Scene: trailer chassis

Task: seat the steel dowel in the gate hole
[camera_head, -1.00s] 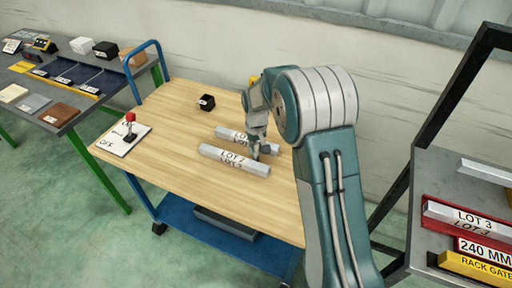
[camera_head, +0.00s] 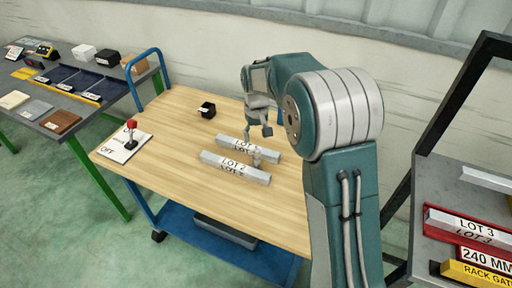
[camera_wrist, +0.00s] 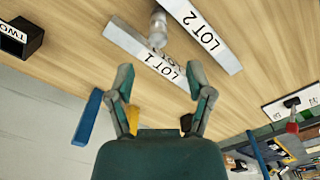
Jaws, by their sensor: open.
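A small pale-grey cylinder (camera_head: 257,157), which looks like the steel dowel, is on the wooden cart between the LOT 1 bar (camera_head: 235,143) and the LOT 2 bar (camera_head: 225,165). It also shows in the wrist view (camera_wrist: 158,28), beyond my fingertips. I cannot tell whether it touches the bars. My gripper (camera_head: 266,130) is open and empty above the table, behind the bars; its spread fingers also show in the wrist view (camera_wrist: 160,80). A yellow RACK GATE part (camera_head: 480,274) is at the lower right edge, partly cut off. No hole in it is visible.
A black block (camera_head: 207,109) and a switch plate with a red-knobbed lever (camera_head: 131,135) are on the cart top (camera_head: 170,155). A rack with a LOT 3 bar (camera_head: 472,228) stands at right. A grey bench (camera_head: 60,85) with several items is at left.

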